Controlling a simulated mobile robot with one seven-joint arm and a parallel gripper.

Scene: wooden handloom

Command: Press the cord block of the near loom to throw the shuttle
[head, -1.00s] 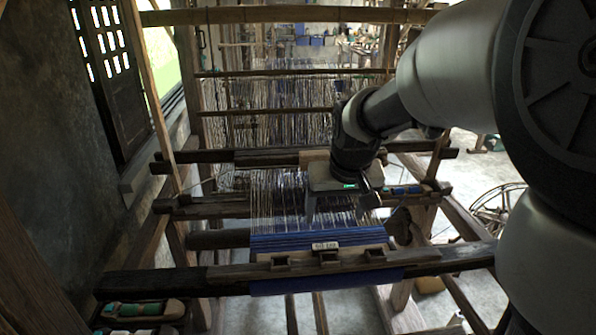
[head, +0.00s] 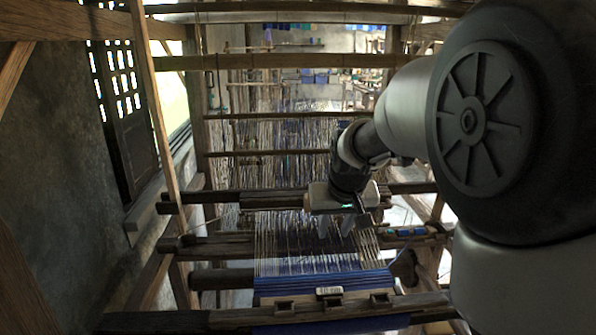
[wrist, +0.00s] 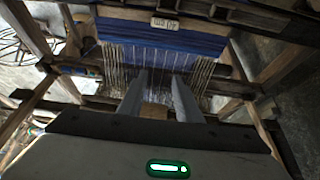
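My gripper (head: 336,228) is over the warp threads of the near loom, behind the blue cloth (head: 375,281), with its fingers pointing down and apart. In the wrist view a small light wooden block (wrist: 155,110) shows between the two fingers; it looks like the cord block. I cannot tell whether the fingers touch it. In the head view my gripper mostly hides it. A shuttle with blue and green thread (head: 407,232) sits at the right end of the loom's cross beam.
A dark notched beam (head: 230,318) with a small white label (head: 329,291) crosses the front. Dark cross bars (head: 230,197) and upright posts frame the loom. A grey wall (head: 50,180) stands close on the left. More warp threads fill the back.

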